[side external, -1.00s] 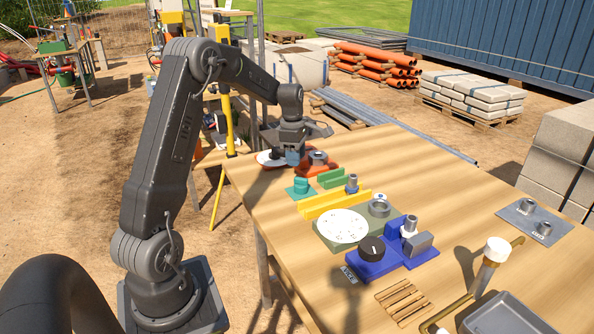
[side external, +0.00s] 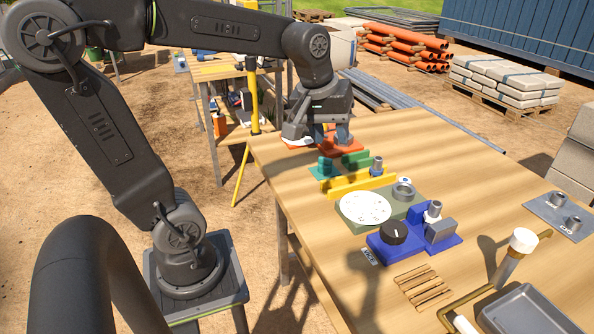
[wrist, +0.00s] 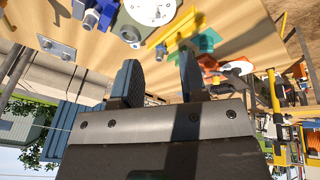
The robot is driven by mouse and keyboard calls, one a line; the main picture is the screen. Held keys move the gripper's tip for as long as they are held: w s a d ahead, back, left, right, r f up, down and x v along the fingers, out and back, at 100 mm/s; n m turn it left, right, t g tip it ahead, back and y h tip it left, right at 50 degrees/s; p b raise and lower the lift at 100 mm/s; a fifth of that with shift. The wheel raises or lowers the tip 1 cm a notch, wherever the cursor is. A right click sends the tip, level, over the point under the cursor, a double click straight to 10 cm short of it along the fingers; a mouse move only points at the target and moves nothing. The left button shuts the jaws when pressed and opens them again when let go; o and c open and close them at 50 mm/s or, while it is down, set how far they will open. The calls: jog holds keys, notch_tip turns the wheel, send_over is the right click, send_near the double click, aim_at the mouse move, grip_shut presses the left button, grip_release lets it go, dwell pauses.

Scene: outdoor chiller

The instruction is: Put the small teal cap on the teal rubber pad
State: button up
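In the side view a small teal cap (side external: 326,164) stands on a flat teal rubber pad (side external: 316,174) near the table's far left edge. It appears upright; its exact seating is too small to tell. In the wrist view the teal pad (wrist: 208,38) shows beyond the fingers; I cannot make out the cap clearly there. My gripper (side external: 331,138) is behind the pad, over the orange-red item, apart from the cap. In the wrist view its two fingers (wrist: 160,76) are spread with nothing between them.
The orange-red item (side external: 352,146) is beneath my gripper. A green bracket (side external: 356,160), yellow rail (side external: 360,184), white perforated disc (side external: 365,208) and blue fixture (side external: 415,238) stand in front of it. The table's right middle (side external: 480,180) is clear.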

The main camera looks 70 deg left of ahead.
jog(key=s+d+f+m+t, duration=0.2)
jog(key=s+d+m, duration=0.5)
jog(key=s+m, duration=0.2)
jog(key=shift+s+f+m+h, duration=0.2)
jog(key=shift+s+m+h, duration=0.1)
jog(key=shift+o, duration=0.4)
